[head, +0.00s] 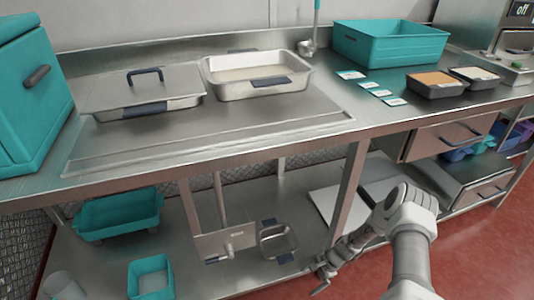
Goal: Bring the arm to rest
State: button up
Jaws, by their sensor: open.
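My arm (405,225) reaches in from the lower right. My gripper (318,275) hangs low at the front of the lower shelf, near a table leg. It is small in the view; its jaws are apart and I see nothing between them.
The steel counter (340,100) stands ahead, with a lidded pan (140,90), an open pan (258,75), a teal crate (390,43) and two dark food trays (437,84). The lower shelf holds teal bins (118,215) and a small pan (278,243). Red floor (490,255) is clear at right.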

jog(key=w+r+n+t+h, duration=0.3)
jog(key=r+n, duration=0.5)
jog(key=r, duration=3)
jog(key=s+r+n, duration=0.2)
jog(key=s+r, duration=0.1)
jog(key=r, duration=0.8)
jog(key=s+a+r+n+t+h, duration=0.1)
jog(key=s+r, duration=0.3)
jog(key=s, duration=0.3)
jog(key=s+r+n+t, duration=0.15)
jog(key=s+r, duration=0.25)
jog(key=s, duration=0.4)
jog(key=s+a+r+n+h, duration=0.1)
jog(key=s+r+n, duration=0.1)
jog(key=s+r, duration=0.4)
notch_tip(320, 180, up, 24)
jog(key=s+p, duration=0.1)
jog(key=p, duration=2.4)
jog(key=shift+d, duration=0.2)
jog(key=shift+m, duration=0.25)
